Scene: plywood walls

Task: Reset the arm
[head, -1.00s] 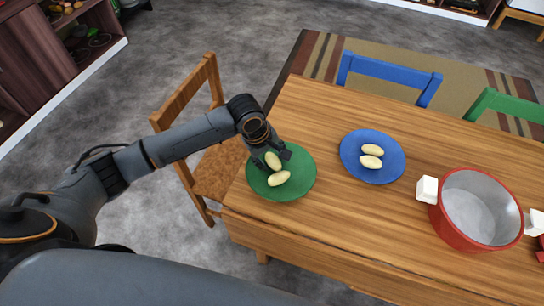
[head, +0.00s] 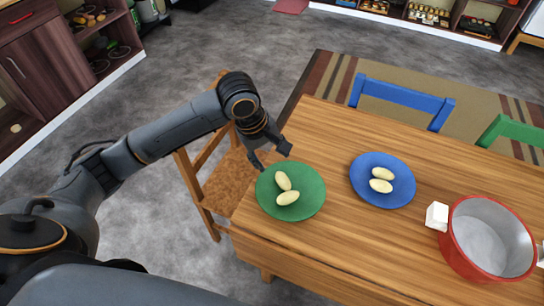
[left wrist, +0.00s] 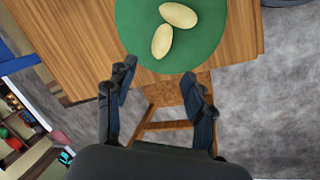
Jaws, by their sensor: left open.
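My left gripper (head: 270,153) is open and empty in the head view, raised above the far left edge of the green plate (head: 308,207). In the left wrist view its two fingers (left wrist: 157,85) are spread apart, with a wooden chair (left wrist: 166,118) seen between and below them. Two pale potato-like items (head: 286,190) lie on the green plate, clear of the fingers. The plate also shows at the top of the left wrist view (left wrist: 205,40). My right gripper is not in view.
A wooden table (head: 330,235) holds a blue plate (head: 365,185) with two similar items and a red pot (head: 453,250) with white handles. The wooden chair (head: 232,185) stands at the table's left. Blue (head: 400,98) and green (head: 510,130) chairs stand behind. Open floor lies left.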

